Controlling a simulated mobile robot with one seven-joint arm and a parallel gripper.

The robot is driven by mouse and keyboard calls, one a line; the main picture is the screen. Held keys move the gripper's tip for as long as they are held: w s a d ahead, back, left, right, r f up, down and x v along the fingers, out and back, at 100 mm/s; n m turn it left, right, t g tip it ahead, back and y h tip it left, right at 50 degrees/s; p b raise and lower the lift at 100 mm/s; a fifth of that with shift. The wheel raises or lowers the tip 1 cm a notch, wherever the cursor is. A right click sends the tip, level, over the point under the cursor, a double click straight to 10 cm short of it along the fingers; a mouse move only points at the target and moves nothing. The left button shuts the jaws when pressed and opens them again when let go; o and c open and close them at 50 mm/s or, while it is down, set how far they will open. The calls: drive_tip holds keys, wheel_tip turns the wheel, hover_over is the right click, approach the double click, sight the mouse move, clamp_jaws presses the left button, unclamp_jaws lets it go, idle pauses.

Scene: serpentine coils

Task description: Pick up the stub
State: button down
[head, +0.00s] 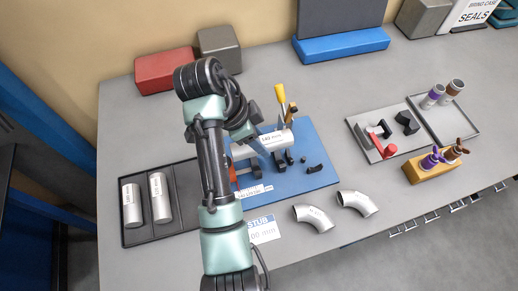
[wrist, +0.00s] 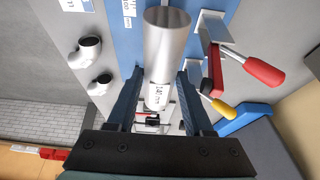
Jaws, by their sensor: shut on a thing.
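A silver tube (wrist: 163,45) with a white label that seems to read 140 mm lies between the blue fingers of my gripper (wrist: 160,76) in the wrist view. The gripper is shut on it, with one finger on each side. In the head view the tube (head: 270,141) is over the blue board (head: 316,182), near black supports (head: 283,157). I cannot tell whether it touches them. My arm hides part of the board and the tube's left part. A sign reading STUB (head: 262,228) is at the table's front edge.
Two labelled tubes (head: 159,198) lie in a black tray (head: 187,220) at left. A yellow-handled clamp (head: 281,97) stands behind the held tube. Two silver elbows (head: 314,218) lie in front of the board. A grey tray with a red-handled part (head: 388,151) and a wooden holder (head: 435,169) are at right.

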wheel_tip(320, 180, up, 11)
drive_tip(key=p, duration=0.7)
drive_tip(key=shift+f, duration=0.2)
